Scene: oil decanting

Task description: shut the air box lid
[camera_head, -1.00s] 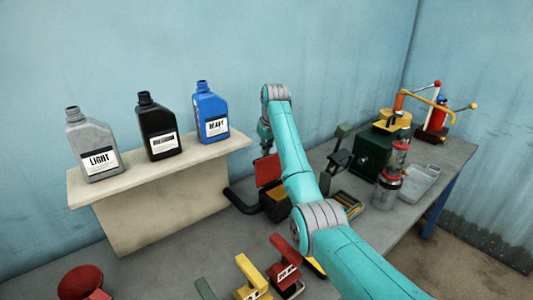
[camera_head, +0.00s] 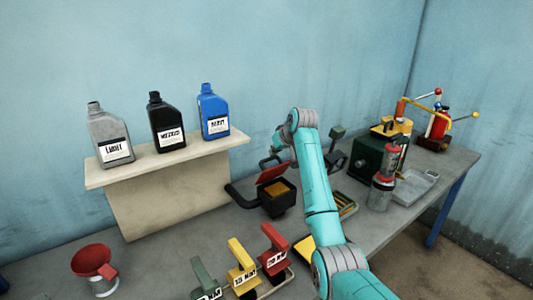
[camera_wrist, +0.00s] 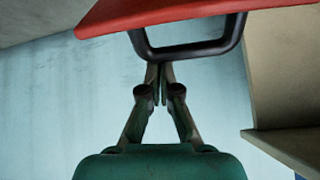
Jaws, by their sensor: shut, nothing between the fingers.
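The air box (camera_head: 278,203) is a dark box on the bench with a yellowish filling and a black hose at its left. Its red lid (camera_head: 271,174) stands open, tilted up at the back of the box. My gripper (camera_head: 266,162) is behind the lid, on the wall side, and partly hard to make out. In the wrist view my gripper (camera_wrist: 160,68) is shut and empty, its fingertips close by the black loop handle (camera_wrist: 190,53) of the red lid (camera_wrist: 180,14). I cannot tell whether they touch.
A shelf (camera_head: 170,168) with grey, black and blue bottles stands to the left. A dark green machine (camera_head: 372,158) and a clear cylinder (camera_head: 381,190) are at the right.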

